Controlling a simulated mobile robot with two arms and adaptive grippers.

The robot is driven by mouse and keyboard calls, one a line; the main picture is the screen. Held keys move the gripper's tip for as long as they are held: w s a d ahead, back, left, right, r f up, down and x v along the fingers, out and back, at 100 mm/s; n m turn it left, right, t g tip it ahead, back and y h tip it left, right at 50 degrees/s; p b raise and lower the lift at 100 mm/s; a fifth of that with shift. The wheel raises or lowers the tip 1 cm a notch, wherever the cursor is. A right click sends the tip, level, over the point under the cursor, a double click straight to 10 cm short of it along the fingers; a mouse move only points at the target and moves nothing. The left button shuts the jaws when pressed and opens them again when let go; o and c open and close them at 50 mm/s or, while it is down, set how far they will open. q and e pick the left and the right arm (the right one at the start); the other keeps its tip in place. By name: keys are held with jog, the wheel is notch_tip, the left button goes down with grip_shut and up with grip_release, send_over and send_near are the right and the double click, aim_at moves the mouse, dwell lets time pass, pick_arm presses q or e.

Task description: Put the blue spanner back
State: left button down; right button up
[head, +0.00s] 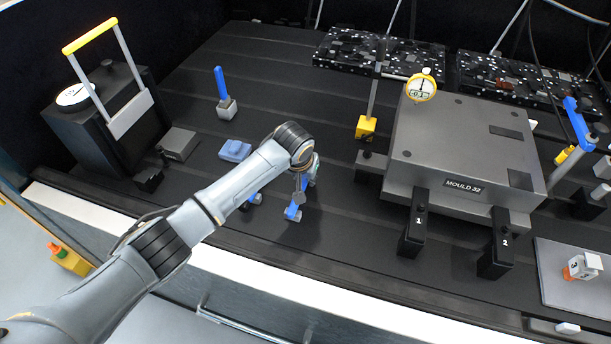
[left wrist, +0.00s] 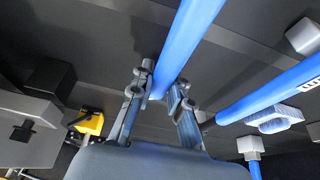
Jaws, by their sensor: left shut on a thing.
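My left gripper (head: 302,178) is over the front middle of the black bench, partly hidden by its own wrist. In the left wrist view its two fingers (left wrist: 161,82) are shut on a smooth blue bar, which I take for the blue spanner (left wrist: 187,40). In the head view, a blue piece with grey ends (head: 297,200) shows below the gripper. A second blue bar (left wrist: 270,92) with white lettering lies to the right in the wrist view. Blue parts beside my forearm (head: 251,199) appear to belong to it. My right gripper is not in view.
A blue block (head: 235,151) and a grey block with an upright blue handle (head: 226,109) stand behind my arm. The grey mould (head: 465,150) with a yellow dial gauge (head: 421,87) is to the right. A black case (head: 108,115) is at left. Bench between gripper and mould is clear.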

pick_arm(q)
jog(key=c, duration=0.7)
grip_release()
jog(key=shift+p+v, duration=3)
jog(key=shift+p, duration=1)
jog(key=shift+s+r, duration=0.1)
jog(key=shift+r, duration=0.05)
jog(key=v, duration=1.1)
jog(key=shift+s+a+r, duration=0.1)
jog(key=shift+a+r, duration=0.05)
jog(key=shift+r, duration=0.1)
